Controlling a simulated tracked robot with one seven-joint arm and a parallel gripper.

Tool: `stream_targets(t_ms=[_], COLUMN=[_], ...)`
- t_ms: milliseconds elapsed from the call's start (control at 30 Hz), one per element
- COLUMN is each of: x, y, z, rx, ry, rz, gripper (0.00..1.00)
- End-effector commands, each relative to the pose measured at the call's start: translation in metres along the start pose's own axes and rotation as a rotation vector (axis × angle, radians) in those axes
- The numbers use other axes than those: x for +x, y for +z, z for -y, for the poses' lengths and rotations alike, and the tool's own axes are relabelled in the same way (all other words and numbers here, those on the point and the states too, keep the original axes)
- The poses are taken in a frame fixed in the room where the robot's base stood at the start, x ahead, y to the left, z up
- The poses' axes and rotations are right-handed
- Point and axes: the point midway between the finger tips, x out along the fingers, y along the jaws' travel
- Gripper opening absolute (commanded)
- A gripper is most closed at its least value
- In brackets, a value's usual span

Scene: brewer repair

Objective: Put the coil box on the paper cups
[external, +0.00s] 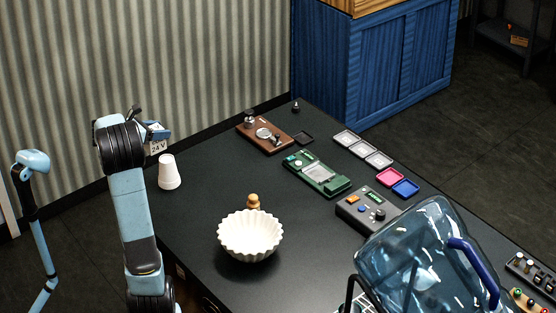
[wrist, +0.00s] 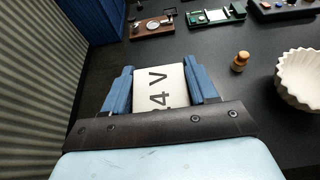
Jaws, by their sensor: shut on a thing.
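The coil box is a small box with a white face marked "24 V" (external: 158,146); it fills the middle of the wrist view (wrist: 160,88). My gripper (wrist: 160,80) is shut on it, with one blue finger on each side. The paper cups (external: 169,172) are an upside-down white stack on the near left part of the black table. In the external view the held box is above the cups and slightly left of them, apart from them. The cups do not show in the wrist view, and the box's underside is hidden there.
A white fluted bowl (external: 249,236) and a small wooden figure (external: 253,202) stand right of the cups. A brown board (external: 264,134), a green device (external: 316,172) and a grey control box (external: 367,209) sit farther off. A large blue bottle (external: 420,262) is at front right. The corrugated wall is close behind.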

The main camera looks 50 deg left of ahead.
Motion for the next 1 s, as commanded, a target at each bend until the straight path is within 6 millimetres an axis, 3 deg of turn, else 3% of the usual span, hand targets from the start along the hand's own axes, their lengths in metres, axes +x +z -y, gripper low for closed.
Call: stream_targets(t_ms=[233,500,867,1000], x=[0.039,0.076,0.094,0.101], y=[-0.006,-0.033,-0.046,-0.063], z=[-0.030,-0.050,-0.060,-0.061], rx=[-0.001,-0.001,-0.001,-0.002], ry=[-0.001,-0.001,-0.001,-0.001], rz=[-0.001,-0.001,-0.001,-0.001], gripper=[0.20,0.20,0.20,0.20])
